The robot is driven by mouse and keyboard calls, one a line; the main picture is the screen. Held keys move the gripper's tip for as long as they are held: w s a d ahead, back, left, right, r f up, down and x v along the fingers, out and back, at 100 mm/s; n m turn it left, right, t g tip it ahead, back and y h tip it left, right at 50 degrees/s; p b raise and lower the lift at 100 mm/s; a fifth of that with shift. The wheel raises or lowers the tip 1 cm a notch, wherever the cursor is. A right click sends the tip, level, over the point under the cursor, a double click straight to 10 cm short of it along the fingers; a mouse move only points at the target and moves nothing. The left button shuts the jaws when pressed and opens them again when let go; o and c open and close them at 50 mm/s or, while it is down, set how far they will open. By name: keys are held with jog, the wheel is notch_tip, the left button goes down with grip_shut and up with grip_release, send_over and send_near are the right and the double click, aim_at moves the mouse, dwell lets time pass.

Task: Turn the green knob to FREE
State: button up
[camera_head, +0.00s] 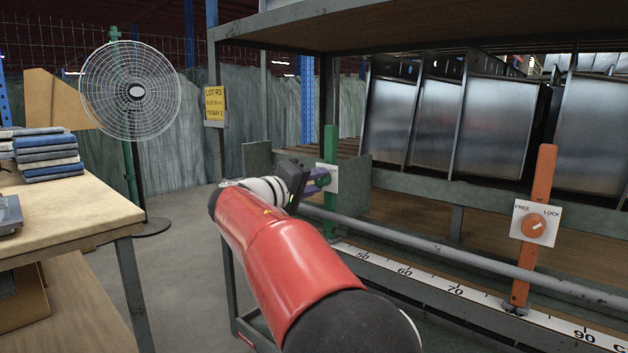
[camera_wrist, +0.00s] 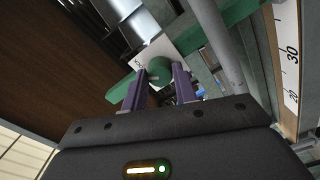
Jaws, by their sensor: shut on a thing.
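The green knob (camera_wrist: 160,69) is round and sits on a white label plate (camera_wrist: 146,56) fixed to a green post (camera_wrist: 236,32) in the wrist view. My gripper (camera_wrist: 164,82) has its two purple fingers shut on the knob, one on each side. In the head view my gripper (camera_head: 318,180) reaches to the plate on the green post (camera_head: 331,149), left of the middle of the rack. The fingers and plate edge-on hide most of the knob there. Some lettering shows on the plate in the wrist view, but I cannot read the knob's setting.
An orange post (camera_head: 543,175) with an orange knob (camera_head: 534,226) and a FREE/LOCK plate stands at the right. A grey rail (camera_head: 430,249) and a numbered scale (camera_head: 480,298) run along the rack front. A table (camera_head: 75,205) with folded cloths and a fan (camera_head: 130,91) stand left.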

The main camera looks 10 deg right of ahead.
jog(key=shift+n+p, duration=6.45)
jog(key=shift+n, duration=1.65)
jog(key=o, duration=1)
jog(key=shift+c, duration=0.2)
jog(key=shift+a, duration=0.1)
jog(key=v, duration=0.7)
jog(key=shift+s+a+b, duration=0.25)
jog(key=shift+b, duration=0.05)
